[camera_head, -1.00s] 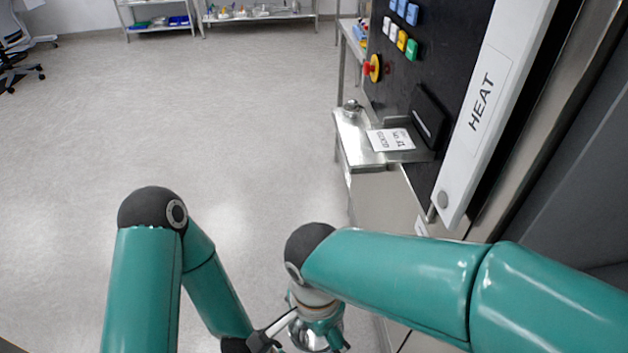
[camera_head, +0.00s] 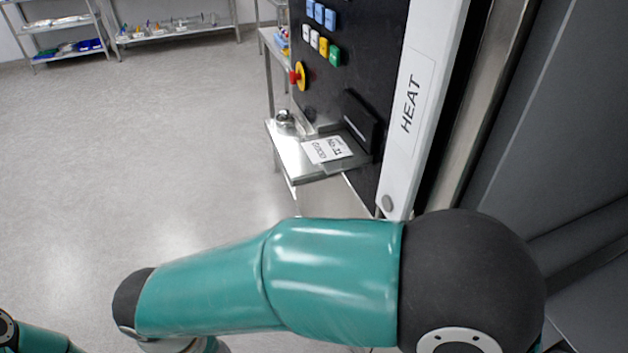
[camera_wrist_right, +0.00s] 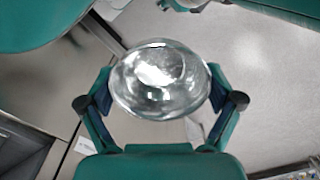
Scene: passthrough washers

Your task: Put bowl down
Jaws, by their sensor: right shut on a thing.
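A shiny, rounded metal bowl (camera_wrist_right: 160,80) fills the middle of the right wrist view. My right gripper (camera_wrist_right: 160,100) is shut on it, with one finger against each side. The bowl is held in the air, with grey floor and a brownish panel behind it. In the head view the right arm stretches across the lower middle, and its gripper and the bowl are out of frame below. Only a bit of my left arm shows at the bottom left corner, and the left gripper is not visible.
A small steel shelf (camera_head: 345,166) with a paper label (camera_head: 327,149) and a small metal item (camera_head: 284,118) juts from the black control panel (camera_head: 340,80). A large machine marked HEAT (camera_head: 410,104) stands at the right. Stocked metal racks (camera_head: 178,30) are far back. Open floor lies left.

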